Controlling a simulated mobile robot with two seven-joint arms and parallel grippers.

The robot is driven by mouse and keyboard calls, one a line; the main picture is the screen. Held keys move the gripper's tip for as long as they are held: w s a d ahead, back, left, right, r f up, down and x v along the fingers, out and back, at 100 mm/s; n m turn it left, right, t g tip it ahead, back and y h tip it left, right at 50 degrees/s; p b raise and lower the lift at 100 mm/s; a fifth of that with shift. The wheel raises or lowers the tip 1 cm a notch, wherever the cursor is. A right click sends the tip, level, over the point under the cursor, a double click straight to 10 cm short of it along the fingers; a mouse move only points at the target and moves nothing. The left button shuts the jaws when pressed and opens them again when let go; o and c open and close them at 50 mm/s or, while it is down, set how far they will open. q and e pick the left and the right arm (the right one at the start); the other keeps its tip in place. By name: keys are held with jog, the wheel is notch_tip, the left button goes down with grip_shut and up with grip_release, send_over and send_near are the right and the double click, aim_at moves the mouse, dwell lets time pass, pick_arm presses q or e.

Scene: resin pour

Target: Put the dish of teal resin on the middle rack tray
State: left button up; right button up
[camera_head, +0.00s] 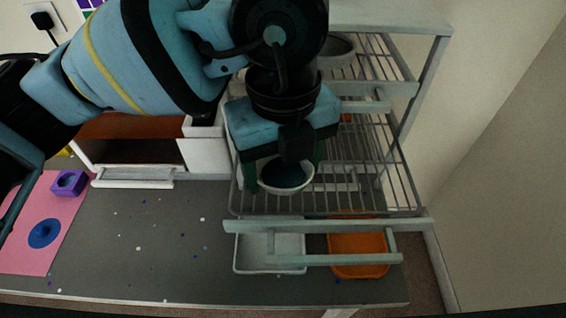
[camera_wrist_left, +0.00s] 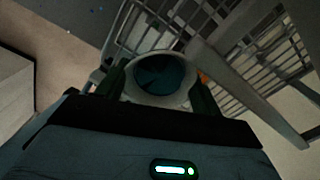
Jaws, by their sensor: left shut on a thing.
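My left gripper (camera_head: 287,175) is shut on the dish of teal resin (camera_head: 285,189), a small white bowl with dark teal inside. The dish looks level and is held between the fingers over the wire shelf of the rack (camera_head: 350,212). In the left wrist view the dish (camera_wrist_left: 162,97) sits between both fingers, with the wire rack (camera_wrist_left: 265,55) behind it. I cannot tell whether the dish touches the shelf wires. My gripper and wrist hide part of the rack. My right gripper is not in view.
A white tray (camera_head: 262,268) and an orange tray (camera_head: 375,268) lie low under the rack. A grey bowl (camera_head: 343,50) sits on an upper shelf. White rack rails stick out in front.

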aim_at(283, 180)
pick_arm(q)
jog(key=shift+f, duration=0.2)
jog(key=shift+f, duration=0.2)
jog(key=o, duration=1)
notch_tip(283, 180, up, 12)
jog(key=shift+r+p, duration=0.2)
jog(key=shift+p, duration=0.2)
